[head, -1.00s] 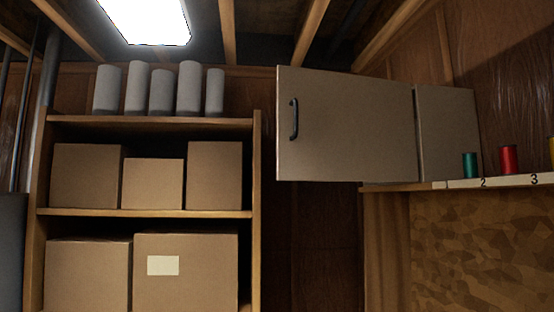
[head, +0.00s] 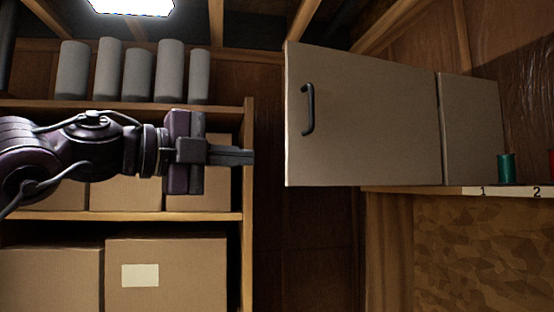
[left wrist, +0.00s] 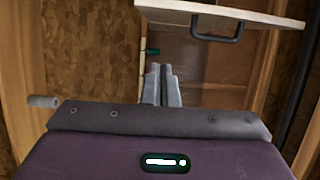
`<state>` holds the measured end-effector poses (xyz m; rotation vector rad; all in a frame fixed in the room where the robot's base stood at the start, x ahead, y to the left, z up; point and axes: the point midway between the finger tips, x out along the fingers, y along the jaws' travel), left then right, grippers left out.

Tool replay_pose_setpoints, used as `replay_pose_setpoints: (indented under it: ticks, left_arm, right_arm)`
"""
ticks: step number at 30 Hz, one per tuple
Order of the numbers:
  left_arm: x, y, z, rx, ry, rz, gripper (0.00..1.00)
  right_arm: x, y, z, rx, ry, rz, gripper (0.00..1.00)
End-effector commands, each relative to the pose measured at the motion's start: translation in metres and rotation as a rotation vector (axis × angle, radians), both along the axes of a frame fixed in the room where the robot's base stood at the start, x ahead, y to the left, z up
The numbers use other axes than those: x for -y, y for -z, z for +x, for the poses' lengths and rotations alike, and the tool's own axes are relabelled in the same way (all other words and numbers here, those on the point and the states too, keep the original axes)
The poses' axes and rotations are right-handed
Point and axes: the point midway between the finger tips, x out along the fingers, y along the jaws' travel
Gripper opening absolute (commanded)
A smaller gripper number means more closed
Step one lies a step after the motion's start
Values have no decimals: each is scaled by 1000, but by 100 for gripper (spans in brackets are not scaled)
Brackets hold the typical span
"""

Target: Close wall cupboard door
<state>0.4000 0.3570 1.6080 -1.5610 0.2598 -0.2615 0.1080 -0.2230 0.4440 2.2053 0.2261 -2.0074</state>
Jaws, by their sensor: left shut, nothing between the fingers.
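The wall cupboard door (head: 375,120) is a flat brown panel standing open, swung out toward the left, with a dark bar handle (head: 308,109) near its left edge. The cupboard body (head: 471,128) is at its right. In the left wrist view the door (left wrist: 225,14) shows at the top with its handle (left wrist: 217,27) below it. My left gripper (head: 250,157) is shut and empty, in front of the shelf, left of the door and apart from it. It also shows in the left wrist view (left wrist: 162,70). My right gripper is not in view.
A wooden shelf unit (head: 215,216) with cardboard boxes and several grey cylinders (head: 138,75) stands on the left. A numbered ledge (head: 508,191) with a green spool (head: 506,167) runs at the right. There is open space between my left gripper and the door.

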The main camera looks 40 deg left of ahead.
Motion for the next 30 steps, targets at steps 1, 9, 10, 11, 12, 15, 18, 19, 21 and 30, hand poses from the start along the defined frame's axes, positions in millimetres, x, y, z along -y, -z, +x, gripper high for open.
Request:
replay_pose_setpoints:
  ticks: [1, 9, 10, 11, 12, 15, 18, 19, 21, 30]
  left_arm:
    - [2, -1, 0, -3, -3, 6, 0]
    - [15, -5, 39, -10, -2, 5, 0]
    - [17, -5, 45, -9, -2, 5, 0]
    - [19, -5, 51, -10, -2, 5, 0]
    - [22, -5, 60, -8, -2, 6, 0]
    - [28, -5, 79, -8, -2, 6, 0]
    - [33, -4, 95, -7, -3, 5, 0]
    - [30, -5, 97, -3, -4, 2, 0]
    - [19, -5, 102, -1, -4, 1, 0]
    - [0, -1, 114, 0, -2, 3, 0]
  right_arm:
    - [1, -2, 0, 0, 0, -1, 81]
    - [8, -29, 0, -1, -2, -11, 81]
    - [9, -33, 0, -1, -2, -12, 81]
    - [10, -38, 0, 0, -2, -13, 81]
    - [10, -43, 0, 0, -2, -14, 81]
    - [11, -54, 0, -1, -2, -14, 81]
    - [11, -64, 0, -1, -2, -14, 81]
    - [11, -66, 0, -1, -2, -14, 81]
    - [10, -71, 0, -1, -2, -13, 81]
    - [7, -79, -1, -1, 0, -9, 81]
